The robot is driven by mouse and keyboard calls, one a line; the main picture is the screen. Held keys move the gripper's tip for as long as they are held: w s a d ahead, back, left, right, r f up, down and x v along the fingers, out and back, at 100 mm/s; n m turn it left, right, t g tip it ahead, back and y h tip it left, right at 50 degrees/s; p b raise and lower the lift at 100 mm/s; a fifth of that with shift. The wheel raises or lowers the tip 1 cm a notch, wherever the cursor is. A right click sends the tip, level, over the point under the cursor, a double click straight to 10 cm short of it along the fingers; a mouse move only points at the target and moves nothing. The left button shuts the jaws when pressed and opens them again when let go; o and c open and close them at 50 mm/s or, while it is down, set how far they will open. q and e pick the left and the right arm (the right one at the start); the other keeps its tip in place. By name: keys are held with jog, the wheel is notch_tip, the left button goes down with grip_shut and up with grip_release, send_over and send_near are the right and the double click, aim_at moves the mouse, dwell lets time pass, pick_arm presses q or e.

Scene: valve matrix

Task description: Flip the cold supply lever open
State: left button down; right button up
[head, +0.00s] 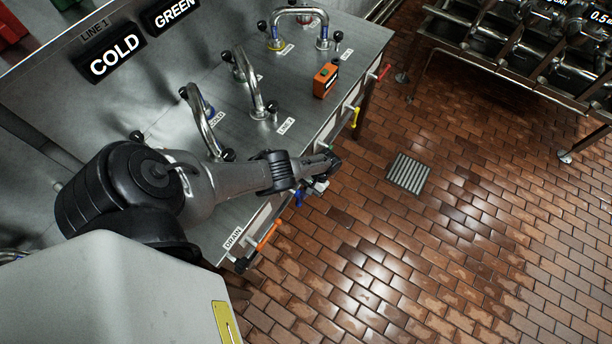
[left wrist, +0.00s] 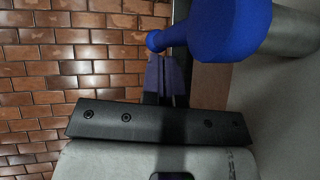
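A blue lever (head: 299,197) sits on the front edge of the metal bench, just below my left gripper (head: 328,165). In the left wrist view the blue lever (left wrist: 232,28) is large and close. Its narrow neck and small round end point left, right at the tips of my left gripper (left wrist: 167,60). Those fingers lie side by side with almost no gap, and I see nothing between them. I cannot tell whether they touch the lever. In the head view my gripper partly hides the lever's mount. My right gripper is not in view.
The metal bench (head: 300,117) carries bent pipes, an orange box (head: 326,80) and a COLD sign (head: 113,57). Orange (head: 267,236), yellow (head: 355,117) and red (head: 384,71) handles stick out along its front edge. The brick floor (head: 350,235) in front is open.

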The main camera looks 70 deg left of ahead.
pick_arm(q)
jog(key=shift+s+d+f, duration=0.15)
jog(key=shift+s, duration=0.15)
jog(key=p+v, duration=0.1)
jog(key=v, duration=1.3)
jog(key=shift+w, duration=0.25)
